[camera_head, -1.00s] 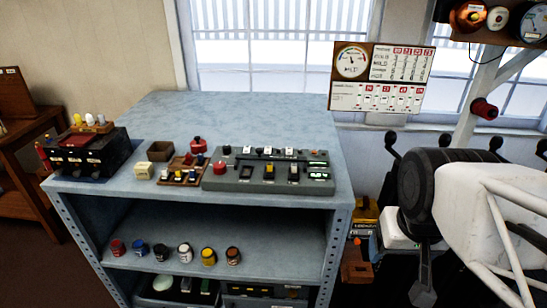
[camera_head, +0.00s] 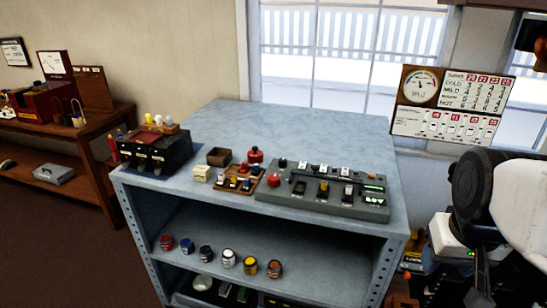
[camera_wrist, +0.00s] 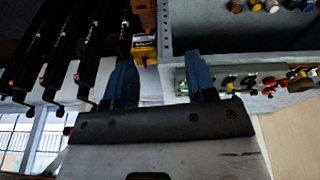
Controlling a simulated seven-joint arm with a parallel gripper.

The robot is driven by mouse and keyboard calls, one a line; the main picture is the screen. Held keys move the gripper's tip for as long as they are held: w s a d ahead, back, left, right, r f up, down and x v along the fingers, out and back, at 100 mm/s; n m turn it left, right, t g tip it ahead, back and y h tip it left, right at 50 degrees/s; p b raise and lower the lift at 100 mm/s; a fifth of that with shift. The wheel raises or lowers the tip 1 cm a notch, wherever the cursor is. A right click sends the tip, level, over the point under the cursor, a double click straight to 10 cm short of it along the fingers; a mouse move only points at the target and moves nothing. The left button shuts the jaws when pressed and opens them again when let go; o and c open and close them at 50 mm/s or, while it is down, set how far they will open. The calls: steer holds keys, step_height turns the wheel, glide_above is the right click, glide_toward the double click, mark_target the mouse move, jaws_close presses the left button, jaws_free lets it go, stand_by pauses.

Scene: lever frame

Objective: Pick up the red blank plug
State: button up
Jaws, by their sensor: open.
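A small wooden rack (camera_head: 240,179) on the blue-grey bench holds several small plugs with coloured tops. A red one may be among them, but I cannot tell which is the red blank plug. A red, round-topped object (camera_head: 255,156) stands just behind the rack. My gripper (camera_wrist: 160,82) is open, its two blue fingers apart with nothing held between them. It is away from the rack. Small coloured items, red and yellow among them, show at the right of the wrist view, beyond the right finger.
A grey control panel (camera_head: 325,190) with switches and a red knob (camera_head: 273,180) stands right of the rack. Several jars stand on the shelf below. The bench's back is clear.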

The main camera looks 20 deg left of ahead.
steer(key=w+a+r+n, duration=0.2)
steer(key=w+a, duration=0.2)
steer(key=w, duration=0.4)
steer(key=w+a+r+n, duration=0.25)
steer(key=w+a, duration=0.25)
steer(key=w, duration=0.3)
steer(key=n+g, duration=0.2)
steer(key=n, duration=1)
glide_above(245, 162)
steer(key=f, duration=1.3)
steer(key=shift+s+d+f, duration=0.1)
steer(key=shift+s+d, duration=0.1)
steer(key=shift+d, duration=0.15)
steer(key=shift+a+f+n, duration=0.1)
steer(key=shift+a+n, duration=0.15)
steer(key=shift+a, duration=0.05)
steer(key=shift+f, duration=0.1)
steer(key=shift+w+f, duration=0.1)
steer(key=shift+f, duration=1.15)
steer(key=shift+f, duration=0.1)
